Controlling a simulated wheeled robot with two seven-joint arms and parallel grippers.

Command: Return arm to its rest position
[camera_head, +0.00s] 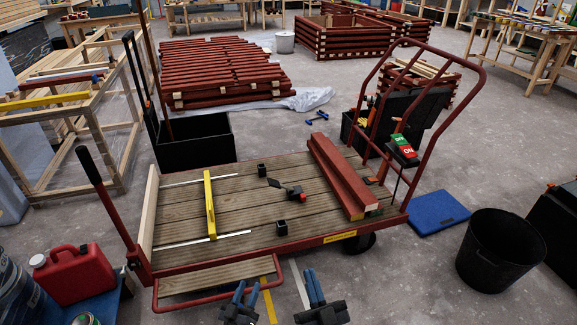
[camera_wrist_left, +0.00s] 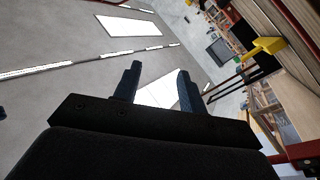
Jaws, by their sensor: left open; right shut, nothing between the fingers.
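My left gripper (camera_head: 240,294) is at the bottom of the head view, in front of the cart's near edge. Its two blue fingers stand apart with nothing between them, and they also show in the left wrist view (camera_wrist_left: 158,85). My right gripper (camera_head: 313,288) is just to the right of it, with its blue fingers together and empty. Both grippers are clear of the wooden-decked cart (camera_head: 250,249). Most of both arms is out of view.
On the cart lie red battens (camera_head: 340,175), a yellow bar (camera_head: 210,204) and small black blocks (camera_head: 281,227). A red can (camera_head: 75,275) stands at left. A black bucket (camera_head: 499,250) and blue mat (camera_head: 438,212) are at right. The floor between bucket and grippers is clear.

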